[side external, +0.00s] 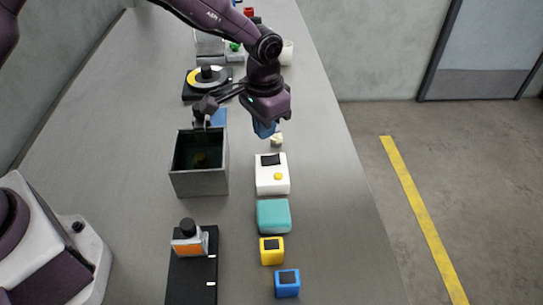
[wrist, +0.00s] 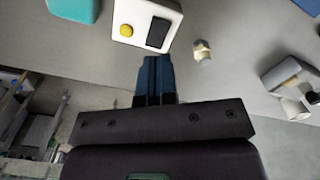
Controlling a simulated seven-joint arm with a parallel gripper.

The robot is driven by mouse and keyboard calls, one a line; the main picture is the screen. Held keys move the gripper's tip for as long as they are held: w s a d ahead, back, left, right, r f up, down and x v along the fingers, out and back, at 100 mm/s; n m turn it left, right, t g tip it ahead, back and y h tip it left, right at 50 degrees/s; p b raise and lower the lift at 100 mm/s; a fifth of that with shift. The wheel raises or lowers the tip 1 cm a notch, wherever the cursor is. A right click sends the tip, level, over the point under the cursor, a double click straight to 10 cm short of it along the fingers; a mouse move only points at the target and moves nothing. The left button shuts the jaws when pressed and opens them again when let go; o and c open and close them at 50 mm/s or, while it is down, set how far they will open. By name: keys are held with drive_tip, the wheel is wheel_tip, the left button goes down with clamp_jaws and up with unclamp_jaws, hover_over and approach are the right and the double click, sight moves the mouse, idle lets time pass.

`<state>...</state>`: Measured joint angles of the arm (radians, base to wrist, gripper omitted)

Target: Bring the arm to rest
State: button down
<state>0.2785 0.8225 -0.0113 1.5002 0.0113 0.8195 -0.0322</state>
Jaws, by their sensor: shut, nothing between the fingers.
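My gripper (side external: 265,130) hangs above the grey bench (side external: 110,110), in the upper middle of the side view. Its blue fingers (wrist: 154,78) are together in the wrist view, with nothing between them. A small cream piece (side external: 277,140) stands on the bench close to the fingers; it also shows in the wrist view (wrist: 202,51), to the right of the fingertips and apart from them. A white box (side external: 265,186) with a black patch and a yellow button lies nearer the camera than my gripper; in the wrist view (wrist: 128,12) it is just beyond the fingertips.
A teal block (side external: 273,216), a yellow cube (side external: 272,251) and a blue cube (side external: 287,283) line the bench's right side. An open grey bin (side external: 200,183) stands left of the white box. A black stand with an orange label (side external: 188,245) is in front.

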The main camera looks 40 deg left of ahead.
drive_tip(key=s+a+r+n+t, duration=0.1)
drive_tip(key=s+a+r+t, duration=0.1)
drive_tip(key=s+a+r, duration=0.2)
drive_tip(key=s+a+r+n+t, duration=0.1)
drive_tip(key=s+a+r, duration=0.4)
drive_tip(key=s+r, duration=0.6)
drive_tip(key=s+a+r+n+t, duration=0.1)
drive_tip(key=s+a+r, duration=0.3)
drive_tip(key=s+r, duration=0.4)
drive_tip(key=s+t, duration=0.1)
drive_tip(key=s, duration=0.2)
drive_tip(key=shift+a+r+t, duration=0.15)
drive_tip(key=shift+a+t, duration=0.05)
drive_tip(key=shift+t, duration=0.1)
